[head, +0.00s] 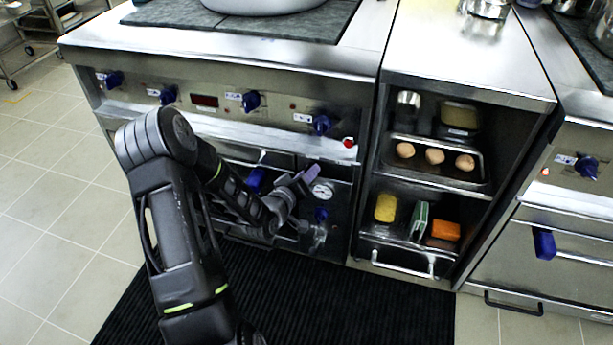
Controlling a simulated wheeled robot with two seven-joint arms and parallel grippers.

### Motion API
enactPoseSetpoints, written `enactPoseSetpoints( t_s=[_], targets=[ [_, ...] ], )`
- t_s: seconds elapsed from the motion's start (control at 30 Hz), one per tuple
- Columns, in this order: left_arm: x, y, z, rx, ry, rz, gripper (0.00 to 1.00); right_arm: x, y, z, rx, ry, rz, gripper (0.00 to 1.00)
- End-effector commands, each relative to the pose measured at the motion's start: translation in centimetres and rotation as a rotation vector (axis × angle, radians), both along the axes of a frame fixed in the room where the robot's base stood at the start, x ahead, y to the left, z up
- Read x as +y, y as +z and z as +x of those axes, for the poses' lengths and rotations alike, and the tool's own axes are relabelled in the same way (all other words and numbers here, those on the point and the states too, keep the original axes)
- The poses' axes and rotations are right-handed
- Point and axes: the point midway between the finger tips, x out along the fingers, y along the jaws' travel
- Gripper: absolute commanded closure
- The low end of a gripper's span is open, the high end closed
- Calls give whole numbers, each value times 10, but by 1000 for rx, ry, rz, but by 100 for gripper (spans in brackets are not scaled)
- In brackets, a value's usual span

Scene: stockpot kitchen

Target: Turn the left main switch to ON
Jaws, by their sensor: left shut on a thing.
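My left arm reaches in from the left across the front of the left stove. My left gripper (296,190) is at the stove's lower front, just left of a round white gauge (323,191). It is shut on a small purplish-grey piece (309,175), which looks like the left main switch's handle; the fingers and wrist hide most of it, so its ON or OFF position cannot be read. A blue handle (256,179) shows just left of the gripper, partly behind my arm. My right gripper is not in view.
Several blue knobs line the panel above, one at its right end (321,124) near a red button (348,142). A blue valve (321,214) sits below the gauge. An open shelf unit (465,92) stands right. A black mat (340,305) covers the floor.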

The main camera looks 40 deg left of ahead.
Motion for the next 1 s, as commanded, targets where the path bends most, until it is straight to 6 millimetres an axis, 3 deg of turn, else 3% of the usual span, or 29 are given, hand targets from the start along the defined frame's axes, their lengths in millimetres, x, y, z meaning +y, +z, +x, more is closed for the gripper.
enactPoseSetpoints(
  t_s=[1.0],
  targets=[
    [-10,-4,2,302,-5,850,100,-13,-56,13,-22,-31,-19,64]
  ],
)
